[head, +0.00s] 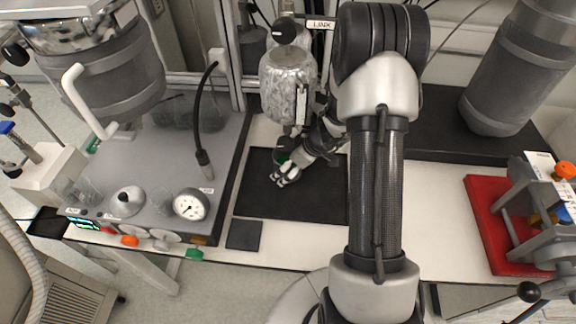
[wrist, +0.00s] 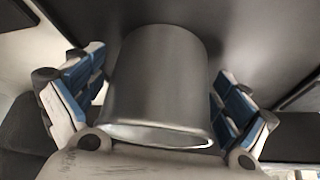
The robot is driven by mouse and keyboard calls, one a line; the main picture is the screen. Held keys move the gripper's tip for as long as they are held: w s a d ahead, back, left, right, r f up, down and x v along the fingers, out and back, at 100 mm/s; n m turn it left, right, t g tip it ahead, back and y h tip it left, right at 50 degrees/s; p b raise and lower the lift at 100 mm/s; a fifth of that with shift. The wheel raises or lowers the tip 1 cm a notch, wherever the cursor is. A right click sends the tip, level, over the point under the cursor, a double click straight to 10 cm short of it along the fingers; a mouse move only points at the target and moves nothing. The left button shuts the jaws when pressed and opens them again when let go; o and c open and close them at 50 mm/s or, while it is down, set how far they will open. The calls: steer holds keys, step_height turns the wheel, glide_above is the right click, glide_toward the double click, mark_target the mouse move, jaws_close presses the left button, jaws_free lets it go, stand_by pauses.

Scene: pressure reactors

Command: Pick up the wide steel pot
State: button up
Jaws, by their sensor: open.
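The wide steel pot (wrist: 158,75) is a plain grey cylinder with a bright rim, filling the middle of the wrist view. My gripper (wrist: 155,95) is open, with one blue-padded finger on each side of the pot. A narrow gap shows on the left; on the right the finger looks very close, and I cannot tell if it touches. In the head view my gripper (head: 288,170) is low over the black mat (head: 285,202). I cannot make out the pot there; my gripper and arm cover that area.
A silver vessel (head: 288,85) hangs just behind my gripper. A grey bench unit with a gauge (head: 190,204) and a black hose stands left. A red base (head: 490,225) carries a metal frame at right. A large grey cylinder (head: 515,75) stands back right. The mat's front is clear.

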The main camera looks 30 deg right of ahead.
steer(key=shift+c, duration=0.5)
steer(key=c, duration=1.3)
steer(key=shift+c, duration=0.6)
steer(key=shift+r, duration=0.1)
